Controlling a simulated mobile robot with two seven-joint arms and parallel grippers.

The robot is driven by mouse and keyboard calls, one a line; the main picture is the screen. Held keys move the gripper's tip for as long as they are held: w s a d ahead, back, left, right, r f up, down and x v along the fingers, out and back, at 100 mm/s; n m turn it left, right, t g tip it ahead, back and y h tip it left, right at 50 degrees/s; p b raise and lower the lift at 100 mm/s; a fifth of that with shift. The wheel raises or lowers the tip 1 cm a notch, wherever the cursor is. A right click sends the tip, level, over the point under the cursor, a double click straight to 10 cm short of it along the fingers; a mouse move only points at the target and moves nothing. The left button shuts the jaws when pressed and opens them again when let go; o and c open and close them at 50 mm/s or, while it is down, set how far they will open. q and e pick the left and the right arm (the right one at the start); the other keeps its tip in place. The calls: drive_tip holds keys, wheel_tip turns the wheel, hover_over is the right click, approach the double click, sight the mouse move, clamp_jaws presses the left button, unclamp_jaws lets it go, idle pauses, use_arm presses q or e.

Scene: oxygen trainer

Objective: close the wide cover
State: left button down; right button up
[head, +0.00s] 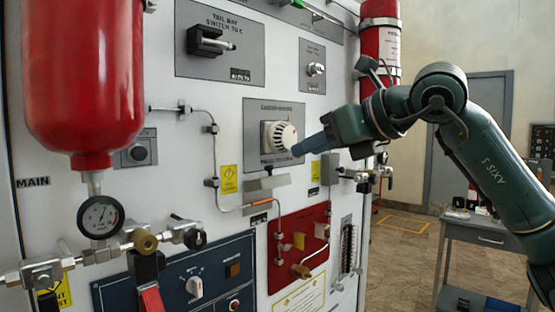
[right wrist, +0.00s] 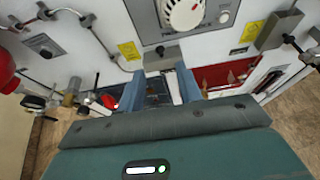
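A wide grey plate (head: 267,183) projects from the white panel below the round white dial; I take it for the wide cover, though I cannot be sure. In the right wrist view a grey plate (right wrist: 162,57) shows just beyond the fingertips. My right gripper (head: 300,149) is in front of the panel, above and to the right of the plate, with its blue fingers near the dial in the picture. In the right wrist view the gripper (right wrist: 158,82) has its fingers apart with nothing between them. Contact with the panel cannot be told. My left gripper is out of view.
The dial (head: 281,136) and a smaller grey box (head: 330,168) sit close by. A thin pipe (head: 216,170) runs left of the plate, and a red panel (head: 300,245) lies below. A red tank (head: 85,80) bulges out at left. Open floor (head: 395,260) lies to the right.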

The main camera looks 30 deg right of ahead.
drive_tip(key=p+x, duration=0.1)
drive_tip(key=x, duration=0.7)
drive_tip(key=shift+w, duration=0.3)
drive_tip(key=shift+a+f, duration=0.15)
clamp_jaws()
